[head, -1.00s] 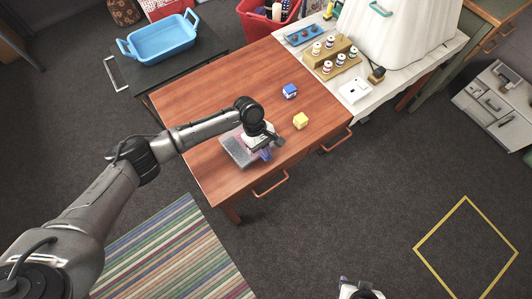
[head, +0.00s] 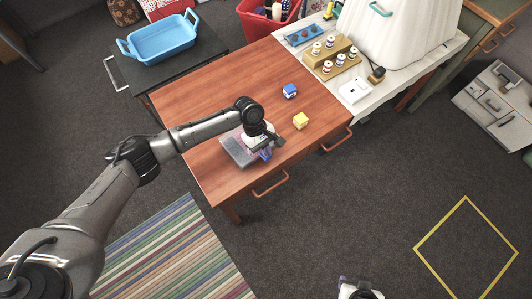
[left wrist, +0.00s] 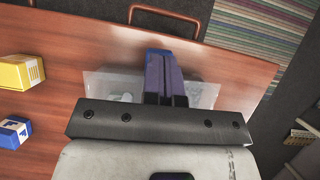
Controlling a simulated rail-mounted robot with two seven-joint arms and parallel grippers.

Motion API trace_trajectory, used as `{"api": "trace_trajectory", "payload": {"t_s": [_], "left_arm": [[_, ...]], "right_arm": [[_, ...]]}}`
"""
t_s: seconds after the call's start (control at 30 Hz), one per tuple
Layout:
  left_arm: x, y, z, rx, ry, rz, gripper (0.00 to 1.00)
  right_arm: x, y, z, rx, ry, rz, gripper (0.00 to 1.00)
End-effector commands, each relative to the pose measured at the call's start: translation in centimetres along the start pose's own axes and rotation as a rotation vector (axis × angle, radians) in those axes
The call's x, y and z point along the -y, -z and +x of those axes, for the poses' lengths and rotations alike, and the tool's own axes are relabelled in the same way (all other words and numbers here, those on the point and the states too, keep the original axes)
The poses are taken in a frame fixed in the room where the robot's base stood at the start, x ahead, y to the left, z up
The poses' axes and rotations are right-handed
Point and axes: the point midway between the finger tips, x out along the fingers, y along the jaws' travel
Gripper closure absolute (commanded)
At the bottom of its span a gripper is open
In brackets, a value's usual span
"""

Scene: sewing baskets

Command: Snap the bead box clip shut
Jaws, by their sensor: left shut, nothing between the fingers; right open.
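The bead box (head: 236,150) is a flat, see-through box near the front edge of the wooden table in the head view. In the left wrist view its clear body (left wrist: 204,95) shows on both sides of my fingers. My left gripper (head: 265,154) is over the box's right part, its purple fingers pointing down. In the left wrist view the left gripper's fingers (left wrist: 165,76) are together, with nothing between them. They hide the middle of the box; I cannot make out the clip or whether they touch it. My right gripper (head: 357,291) is open at the bottom edge, away from the table.
A yellow block (head: 300,121) and a blue block (head: 290,91) lie on the wooden table (head: 195,95) right of the box. A white table (head: 400,80) with spools adjoins at the back right. A blue tray (head: 163,40) stands at the back left.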

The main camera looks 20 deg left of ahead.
Motion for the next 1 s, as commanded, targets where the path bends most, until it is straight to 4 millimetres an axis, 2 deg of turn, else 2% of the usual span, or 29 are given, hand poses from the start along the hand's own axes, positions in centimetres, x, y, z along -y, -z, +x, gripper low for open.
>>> {"api": "trace_trajectory", "payload": {"t_s": [1.0], "left_arm": [[0.1, 0.1, 2.0, -0.001, 0.001, -0.003, 1.0]], "right_arm": [[-0.2, 0.1, -0.3, 0.001, -0.005, -0.006, 0.57]]}}
